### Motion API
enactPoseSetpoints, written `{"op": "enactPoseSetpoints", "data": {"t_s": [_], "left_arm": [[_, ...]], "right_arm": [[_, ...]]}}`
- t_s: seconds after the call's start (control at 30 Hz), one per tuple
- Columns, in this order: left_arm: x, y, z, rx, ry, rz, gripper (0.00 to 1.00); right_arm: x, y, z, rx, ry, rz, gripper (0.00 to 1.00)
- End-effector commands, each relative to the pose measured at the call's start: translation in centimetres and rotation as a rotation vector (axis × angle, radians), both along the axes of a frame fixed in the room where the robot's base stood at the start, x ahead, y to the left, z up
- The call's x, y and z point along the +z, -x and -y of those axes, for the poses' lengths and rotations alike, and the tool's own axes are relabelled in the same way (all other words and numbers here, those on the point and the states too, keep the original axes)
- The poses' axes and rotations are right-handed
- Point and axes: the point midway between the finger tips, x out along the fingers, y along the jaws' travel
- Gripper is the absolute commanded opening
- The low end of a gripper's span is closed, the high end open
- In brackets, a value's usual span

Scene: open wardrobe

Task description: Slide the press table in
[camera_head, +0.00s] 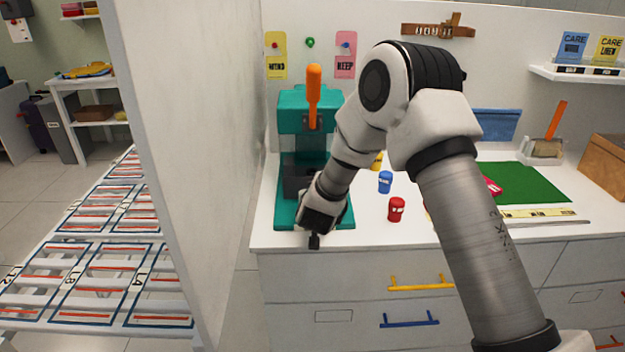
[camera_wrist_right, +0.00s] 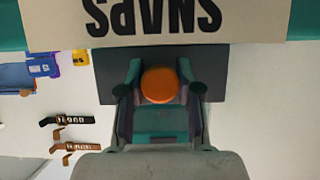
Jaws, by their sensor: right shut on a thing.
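The teal press (camera_head: 300,112) stands on the white counter (camera_head: 375,232), with its orange lever (camera_head: 313,90) upright. A dark grey block, which looks like the press table (camera_head: 296,172), shows low in the press, partly hidden by my right arm. It shows as a dark plate (camera_wrist_right: 106,88) in the right wrist view. My right gripper (camera_head: 313,236) is low at the front of the press. In the wrist view its fingers (camera_wrist_right: 160,98) are shut around a round orange knob (camera_wrist_right: 160,85). My left gripper is out of view.
Blue (camera_head: 385,182) and red (camera_head: 396,209) containers stand right of the press. A white partition (camera_head: 190,150) rises on the left. Drawers with a yellow handle (camera_head: 421,284) lie below the counter. A green mat (camera_head: 530,183) lies at the right.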

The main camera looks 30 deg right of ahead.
Motion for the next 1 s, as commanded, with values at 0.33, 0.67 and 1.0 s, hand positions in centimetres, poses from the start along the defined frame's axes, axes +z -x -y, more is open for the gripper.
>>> {"op": "enactPoseSetpoints", "data": {"t_s": [0.33, 0.67, 1.0], "left_arm": [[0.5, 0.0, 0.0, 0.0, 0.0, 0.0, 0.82], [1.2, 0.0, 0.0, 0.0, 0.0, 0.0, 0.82], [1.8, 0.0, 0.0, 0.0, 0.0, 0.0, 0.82]], "right_arm": [[0.1, -0.9, 0.5, 0.0, -0.001, -0.002, 0.06], [0.0, -2.9, 1.8, 0.0, -0.001, -0.002, 0.06], [0.0, -4.6, 2.8, 0.0, 0.0, 0.0, 0.06]]}}
